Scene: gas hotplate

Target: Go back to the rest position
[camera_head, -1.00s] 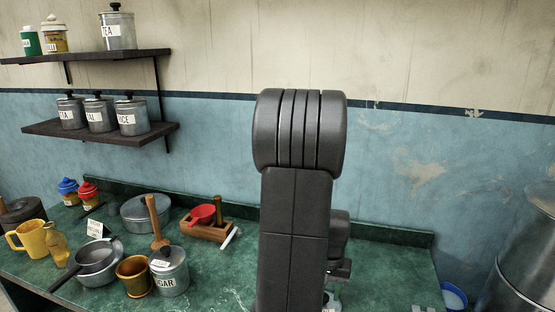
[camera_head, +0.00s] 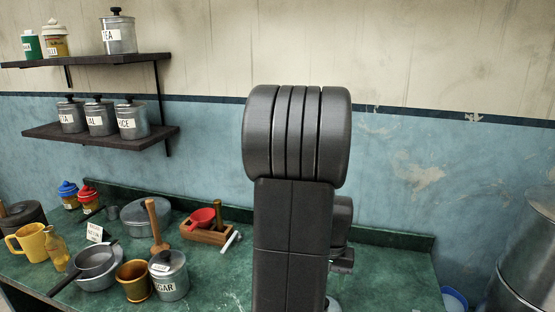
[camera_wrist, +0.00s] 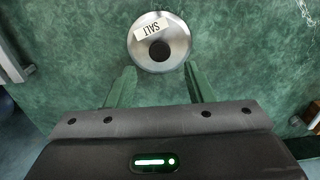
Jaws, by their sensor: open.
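My arm stands upright in the middle of the head view, in front of the green counter (camera_head: 215,285). My gripper (camera_wrist: 158,80) shows in the wrist view, with its two green-tinted fingers apart and nothing between them. A round metal canister labelled SALT (camera_wrist: 175,57), with a dark knob on its lid, stands on the counter just beyond the fingertips, apart from them. In the head view my gripper is hidden behind my arm, and only a little of a metal thing shows low beside the arm.
On the counter's left are a yellow mug (camera_head: 31,243), a pan (camera_head: 98,265), a brown pot (camera_head: 134,281), a sugar canister (camera_head: 169,276) and a wooden grinder (camera_head: 208,232). Shelves with canisters hang above (camera_head: 100,135). A large metal drum (camera_head: 525,265) stands at the right.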

